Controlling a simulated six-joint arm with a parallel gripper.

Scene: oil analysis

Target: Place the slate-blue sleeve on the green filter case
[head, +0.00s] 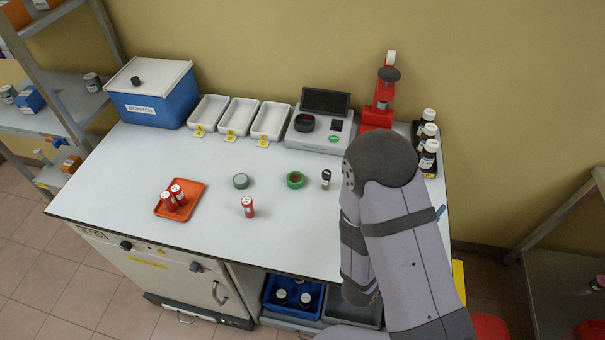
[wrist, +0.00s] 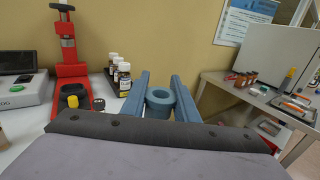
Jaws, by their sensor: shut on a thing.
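The slate-blue sleeve (wrist: 160,100) is a short ring with an open top, held between the two blue fingers of my gripper (wrist: 160,82) in the wrist view. My gripper is shut on it, above the right end of the bench. In the head view my own arm hides the sleeve and most of the gripper. The green filter case (head: 295,180) looks like a low round green piece with a darker middle. It lies flat on the bench near the centre, well to the left of my gripper, with nothing seen on top.
Beside the case are a grey-green disc (head: 241,181), a small dark-capped vial (head: 326,178) and a red vial (head: 248,207). An orange tray (head: 180,200) holds red vials. White trays (head: 208,112), an analyser (head: 320,125), a red press (head: 379,108) and bottles (head: 428,146) line the back.

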